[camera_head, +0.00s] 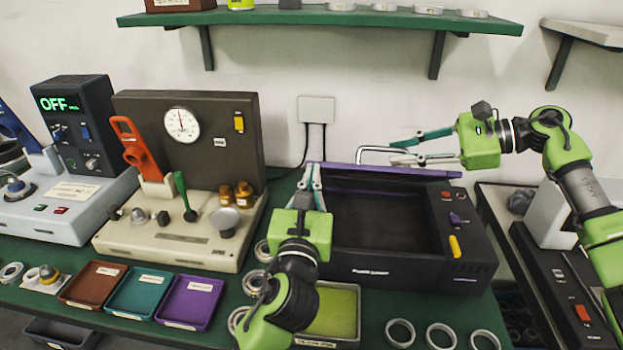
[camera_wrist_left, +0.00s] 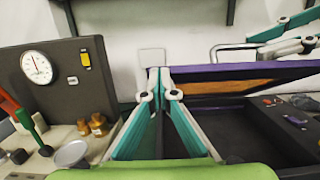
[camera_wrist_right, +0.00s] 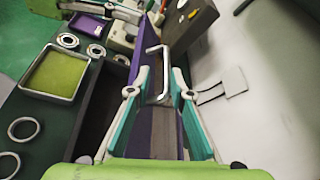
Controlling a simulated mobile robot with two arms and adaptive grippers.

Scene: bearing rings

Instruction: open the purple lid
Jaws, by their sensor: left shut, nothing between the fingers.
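The black box (camera_head: 465,260) stands on the green bench with its cavity showing. Its purple lid (camera_head: 400,171) is raised at the back of the box, seen nearly edge-on. The lid's inner side (camera_wrist_left: 225,87) shows in the left wrist view. A silver bent handle (camera_head: 372,149) sticks out from the lid's outer side. My right gripper (camera_head: 393,152) is open, with its fingers apart near the handle; the handle (camera_wrist_right: 160,95) appears between them in the right wrist view. My left gripper (camera_head: 313,168) is shut and empty by the lid's left end; I cannot tell whether it touches the lid.
A gauge panel (camera_head: 190,130) stands left of the box. Brown (camera_head: 93,283), teal (camera_head: 140,292) and purple (camera_head: 188,300) trays lie in front of it. A green-lined tray (camera_head: 335,312) and several metal rings (camera_head: 440,335) lie before the box. A shelf (camera_head: 320,18) hangs above.

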